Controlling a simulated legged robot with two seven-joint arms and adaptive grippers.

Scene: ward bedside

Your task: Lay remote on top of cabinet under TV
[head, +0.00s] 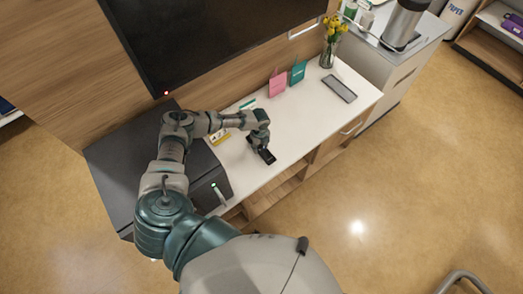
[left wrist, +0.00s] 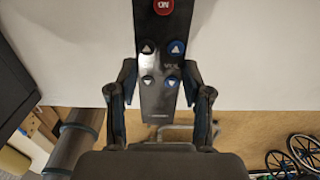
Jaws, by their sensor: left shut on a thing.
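The remote (left wrist: 160,65) is dark with a red button and paired arrow buttons. It lies between the fingers of my left gripper (left wrist: 160,105), which is shut on it. In the head view my left gripper (head: 260,143) points down over the white top of the cabinet (head: 296,128) under the TV (head: 215,40), near its front edge. A dark end of the remote (head: 267,156) shows below the gripper. I cannot tell whether the remote touches the top. My right gripper is not in view.
A dark flat device (head: 340,89) lies toward the right of the top. Pink (head: 277,84) and teal (head: 298,72) cards and a flower vase (head: 328,54) stand along the back. A dark grey unit (head: 120,165) adjoins at left. The middle of the top is clear.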

